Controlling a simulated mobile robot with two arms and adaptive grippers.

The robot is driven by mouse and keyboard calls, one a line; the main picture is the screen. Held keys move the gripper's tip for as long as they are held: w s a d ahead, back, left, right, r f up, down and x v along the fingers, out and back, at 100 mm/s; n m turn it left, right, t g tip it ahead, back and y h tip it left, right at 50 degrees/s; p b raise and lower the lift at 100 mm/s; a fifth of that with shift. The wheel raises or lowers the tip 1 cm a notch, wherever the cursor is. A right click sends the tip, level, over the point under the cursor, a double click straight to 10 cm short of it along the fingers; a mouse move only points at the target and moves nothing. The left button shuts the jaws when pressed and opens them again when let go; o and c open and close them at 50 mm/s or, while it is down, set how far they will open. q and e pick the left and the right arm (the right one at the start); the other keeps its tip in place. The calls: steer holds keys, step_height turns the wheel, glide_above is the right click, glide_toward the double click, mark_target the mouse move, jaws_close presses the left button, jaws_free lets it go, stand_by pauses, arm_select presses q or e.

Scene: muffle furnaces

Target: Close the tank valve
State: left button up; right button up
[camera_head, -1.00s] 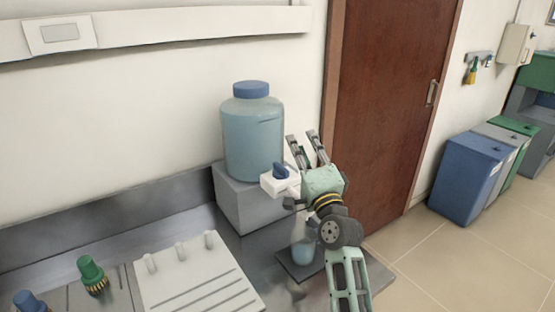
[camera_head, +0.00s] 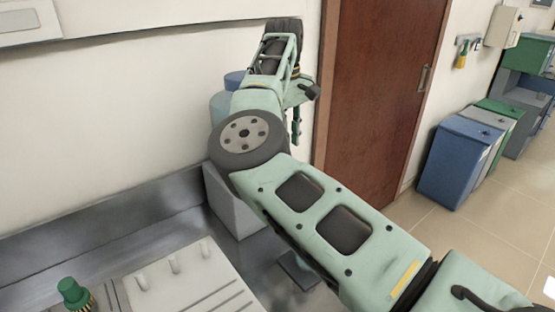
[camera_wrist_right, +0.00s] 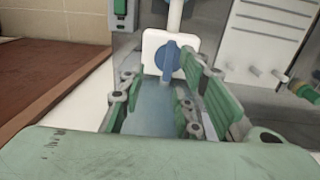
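The tank is mostly hidden behind my right arm in the head view. In the right wrist view, the white valve block (camera_wrist_right: 153,52) carries a blue handle (camera_wrist_right: 168,58), lined up with the white pipe (camera_wrist_right: 175,15). My right gripper (camera_wrist_right: 160,78) is open, its fingers apart on both sides of the valve. Whether a finger touches the handle I cannot tell. The valve is hidden in the head view. My left gripper is not in view.
A white rack with pegs (camera_head: 172,267) lies on the counter, with a green-capped item (camera_head: 72,291) at its left. The wall (camera_head: 150,110) is close behind the tank. A brown door (camera_head: 385,90) and colored bins (camera_head: 462,160) stand at the right.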

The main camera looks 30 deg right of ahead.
steer(key=shift+a+r+y, duration=0.3)
steer(key=shift+a+r, duration=0.05)
steer(key=shift+a, duration=0.35)
steer(key=shift+s+f, duration=0.1)
steer(key=shift+f, duration=0.2)
step_height(320, 180, down, 7)
steer(key=shift+d+f+p, duration=0.1)
steer(key=shift+p, duration=1)
steer(key=shift+c, duration=0.2)
jaws_close()
